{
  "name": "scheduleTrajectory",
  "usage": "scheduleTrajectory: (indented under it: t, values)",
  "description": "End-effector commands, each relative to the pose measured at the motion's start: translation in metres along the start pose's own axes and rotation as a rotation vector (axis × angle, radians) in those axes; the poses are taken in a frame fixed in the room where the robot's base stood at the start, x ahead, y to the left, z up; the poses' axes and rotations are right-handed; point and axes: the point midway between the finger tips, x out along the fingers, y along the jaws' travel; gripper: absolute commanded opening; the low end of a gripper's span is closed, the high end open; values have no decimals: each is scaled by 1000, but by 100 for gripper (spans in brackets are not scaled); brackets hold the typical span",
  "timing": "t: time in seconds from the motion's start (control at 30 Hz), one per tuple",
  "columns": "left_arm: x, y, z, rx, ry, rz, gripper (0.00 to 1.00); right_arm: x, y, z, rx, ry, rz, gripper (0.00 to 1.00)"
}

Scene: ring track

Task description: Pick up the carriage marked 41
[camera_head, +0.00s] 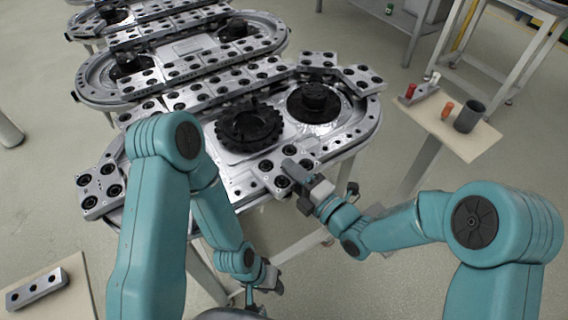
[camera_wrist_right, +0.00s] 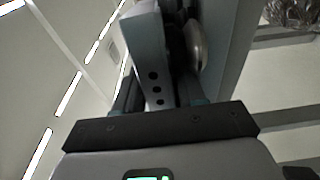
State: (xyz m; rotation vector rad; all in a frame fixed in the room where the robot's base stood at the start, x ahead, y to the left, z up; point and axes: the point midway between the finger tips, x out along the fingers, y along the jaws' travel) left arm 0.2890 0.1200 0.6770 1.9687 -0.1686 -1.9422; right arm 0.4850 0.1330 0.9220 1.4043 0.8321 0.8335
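Several grey metal carriages with black round tops sit along the ring track (camera_head: 365,133); no number can be read, so I cannot tell which is 41. One carriage (camera_head: 281,183) is at the near edge of the track, beside the toothed black wheel. My right gripper (camera_head: 300,188) is at this carriage's right end, its fingers apart; whether they touch it is unclear. My left gripper (camera_head: 265,285) hangs low in front of the track, its fingers small and partly hidden. The right wrist view shows a dark crossbar (camera_wrist_right: 160,125) and a holed grey bracket (camera_wrist_right: 153,70), with no carriage clear.
A toothed black wheel (camera_head: 249,127) and a black hub (camera_head: 314,101) stand on the track. A side stand (camera_head: 455,137) at right holds a dark cup (camera_head: 468,116) and small coloured parts. A metal bar with holes (camera_head: 37,289) lies on a board at lower left.

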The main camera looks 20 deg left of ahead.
Motion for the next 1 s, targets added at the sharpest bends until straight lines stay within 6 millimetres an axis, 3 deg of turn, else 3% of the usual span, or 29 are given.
scheduleTrajectory:
  t: [0.07, 0.1, 0.2, 1.0]
  values:
    - [0, 0, 0, 0, 0, 0, 35, -1, 0, 0, 0, 0, 0, 39]
    - [0, 0, 0, 0, 0, 0, 35, -1, 0, 0, 0, -1, 0, 33]
    - [0, 0, 0, 0, 0, 0, 35, -1, 0, 0, 0, -1, 0, 0]
    - [0, 0, 0, 0, 0, 0, 35, 2, -2, 0, 3, 1, -4, 0]
